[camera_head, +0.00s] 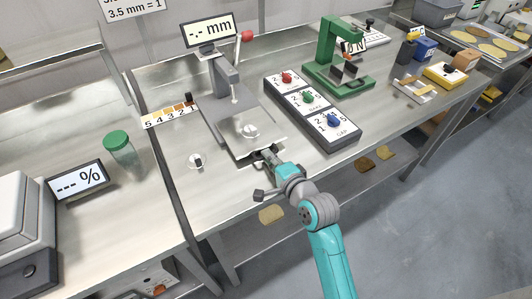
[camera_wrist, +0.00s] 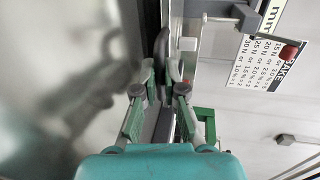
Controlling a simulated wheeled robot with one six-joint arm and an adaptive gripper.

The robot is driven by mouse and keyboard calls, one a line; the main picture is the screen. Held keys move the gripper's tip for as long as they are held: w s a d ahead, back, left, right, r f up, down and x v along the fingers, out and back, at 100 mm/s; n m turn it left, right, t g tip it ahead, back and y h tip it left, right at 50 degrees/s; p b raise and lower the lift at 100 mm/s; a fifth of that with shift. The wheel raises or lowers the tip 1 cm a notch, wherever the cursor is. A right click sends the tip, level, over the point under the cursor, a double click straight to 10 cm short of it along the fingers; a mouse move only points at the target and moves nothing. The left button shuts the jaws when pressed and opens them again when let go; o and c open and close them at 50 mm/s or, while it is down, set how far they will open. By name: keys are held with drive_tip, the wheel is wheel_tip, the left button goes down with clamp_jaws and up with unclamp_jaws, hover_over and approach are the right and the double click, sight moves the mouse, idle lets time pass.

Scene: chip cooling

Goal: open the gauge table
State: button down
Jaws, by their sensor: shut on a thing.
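The gauge table (camera_head: 222,106) is a grey metal plate under a grey gauge stand with a "-.- mm" display (camera_head: 210,34) and a red-knobbed lever (camera_head: 246,36). A small pale round piece (camera_head: 249,131) is on the plate near its front. My gripper (camera_head: 266,156) is at the plate's front edge, shut on a dark handle there. In the wrist view my gripper (camera_wrist: 166,88) has its fingers on both sides of the dark handle (camera_wrist: 162,45). The exact contact is partly hidden by the fingers.
A panel of dials (camera_head: 312,107) stands right of the gauge, with a green press (camera_head: 328,55) behind it. A numbered colour strip (camera_head: 170,116) and a small black-knobbed piece (camera_head: 197,161) lie left. A green-lidded jar (camera_head: 121,155) stands farther left.

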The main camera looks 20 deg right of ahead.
drive_tip(key=shift+f+v, duration=0.2)
drive_tip(key=shift+v, duration=0.9)
drive_tip(key=c, duration=1.5)
unclamp_jaws()
drive_tip(key=shift+c, duration=0.2)
drive_tip(key=shift+s, duration=0.15)
drive_tip(key=v, duration=1.1)
drive_tip(key=shift+s+r, duration=0.15)
drive_tip(key=shift+s, duration=0.2)
